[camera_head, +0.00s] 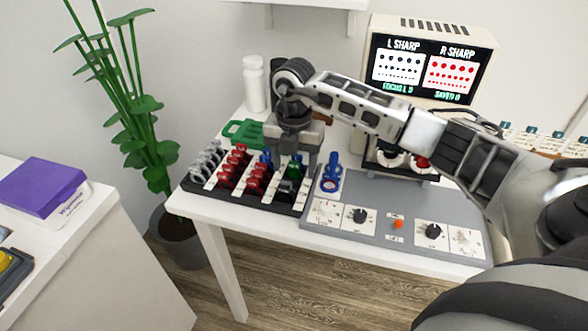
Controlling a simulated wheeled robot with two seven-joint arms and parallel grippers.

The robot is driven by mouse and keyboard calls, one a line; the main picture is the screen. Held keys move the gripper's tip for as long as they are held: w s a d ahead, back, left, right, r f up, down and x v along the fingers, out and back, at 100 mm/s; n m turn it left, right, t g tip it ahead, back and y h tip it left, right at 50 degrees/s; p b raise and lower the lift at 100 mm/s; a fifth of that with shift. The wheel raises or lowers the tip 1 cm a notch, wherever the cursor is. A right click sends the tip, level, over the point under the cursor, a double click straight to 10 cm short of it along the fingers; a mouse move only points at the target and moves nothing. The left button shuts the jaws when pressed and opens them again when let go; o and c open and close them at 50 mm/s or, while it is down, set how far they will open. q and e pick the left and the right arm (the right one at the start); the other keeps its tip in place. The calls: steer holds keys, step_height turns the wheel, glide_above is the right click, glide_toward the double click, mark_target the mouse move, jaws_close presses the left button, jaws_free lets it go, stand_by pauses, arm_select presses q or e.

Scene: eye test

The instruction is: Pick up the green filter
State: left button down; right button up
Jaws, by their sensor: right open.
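A dark green filter (294,169) stands in the black rack (274,203) at the front of the white table, near the rack's right end. My right gripper (291,157) points down just above it, with its fingers open around or close over its top; I cannot tell whether they touch it. A blue filter (265,161) stands just left of the gripper. A brighter green flat piece (243,132) with an opening lies behind the rack, partly hidden by my right arm. My left gripper is not in view.
Red filters (228,170) and clear or grey ones (206,160) fill the rack's left part. A grey control panel (370,187) with knobs and a blue piece (331,172) adjoins the rack on the right. A white bottle (254,84) and a monitor (428,60) stand behind.

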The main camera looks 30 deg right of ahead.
steer(key=shift+f, duration=0.3)
steer(key=c, duration=1.1)
steer(key=shift+o, duration=0.2)
steer(key=shift+r, duration=0.15)
